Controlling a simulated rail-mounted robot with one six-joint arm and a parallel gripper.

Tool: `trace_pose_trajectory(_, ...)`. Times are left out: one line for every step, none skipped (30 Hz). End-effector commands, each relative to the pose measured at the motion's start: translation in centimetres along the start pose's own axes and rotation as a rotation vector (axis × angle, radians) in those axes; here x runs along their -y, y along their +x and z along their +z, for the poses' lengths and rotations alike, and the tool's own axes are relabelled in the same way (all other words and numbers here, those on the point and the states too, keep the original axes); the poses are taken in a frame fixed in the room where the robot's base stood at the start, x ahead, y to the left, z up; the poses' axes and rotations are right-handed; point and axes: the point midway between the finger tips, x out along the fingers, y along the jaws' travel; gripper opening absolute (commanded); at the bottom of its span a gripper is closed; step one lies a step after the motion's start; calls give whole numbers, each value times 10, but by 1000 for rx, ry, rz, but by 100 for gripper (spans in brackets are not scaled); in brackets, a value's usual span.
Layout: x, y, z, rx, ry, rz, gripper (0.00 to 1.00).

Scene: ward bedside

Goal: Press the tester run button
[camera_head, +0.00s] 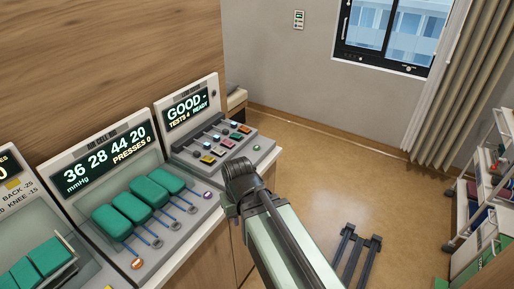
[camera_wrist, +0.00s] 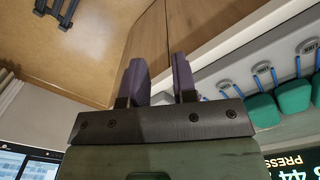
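The tester (camera_head: 192,110) seems to be the console at the far right of the counter, its display reading "GOOD -" and "TESTS 4 READY". Its sloped panel holds several coloured pieces and small round buttons. A small greenish round button (camera_head: 256,147) sits at its right end; I cannot read which button is run. My gripper (camera_wrist: 160,68) shows two purple fingers with an empty gap between them, in front of the wooden cabinet side and below the counter edge. In the head view my arm's end is right of and nearer than the tester, apart from it; the fingertips are hidden there.
The pressure console (camera_head: 110,165) with several green cuffs reads "36 28 44 20" and "PRESSES 0". Another console (camera_head: 22,215) stands at the left edge. The counter edge (camera_wrist: 235,45) runs beside my fingers.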

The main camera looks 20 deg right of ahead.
Motion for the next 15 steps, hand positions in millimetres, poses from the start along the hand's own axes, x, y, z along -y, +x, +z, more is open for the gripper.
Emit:
trace_pose_trajectory(0, 0, 0, 0, 0, 0, 18)
trace_pose_trajectory(0, 0, 0, 0, 0, 0, 14)
trace_pose_trajectory(0, 0, 0, 0, 0, 0, 8)
trace_pose_trajectory(0, 0, 0, 0, 0, 0, 3)
trace_pose_trajectory(0, 0, 0, 0, 0, 0, 0)
trace_pose_trajectory(0, 0, 0, 0, 0, 0, 0)
trace_pose_trajectory(0, 0, 0, 0, 0, 0, 0)
trace_pose_trajectory(0, 0, 0, 0, 0, 0, 0)
trace_pose_trajectory(0, 0, 0, 0, 0, 0, 0)
trace_pose_trajectory(0, 0, 0, 0, 0, 0, 0)
trace_pose_trajectory(0, 0, 0, 0, 0, 0, 0)
trace_pose_trajectory(0, 0, 0, 0, 0, 0, 0)
trace_pose_trajectory(0, 0, 0, 0, 0, 0, 0)
trace_pose_trajectory(0, 0, 0, 0, 0, 0, 0)
trace_pose_trajectory(0, 0, 0, 0, 0, 0, 0)
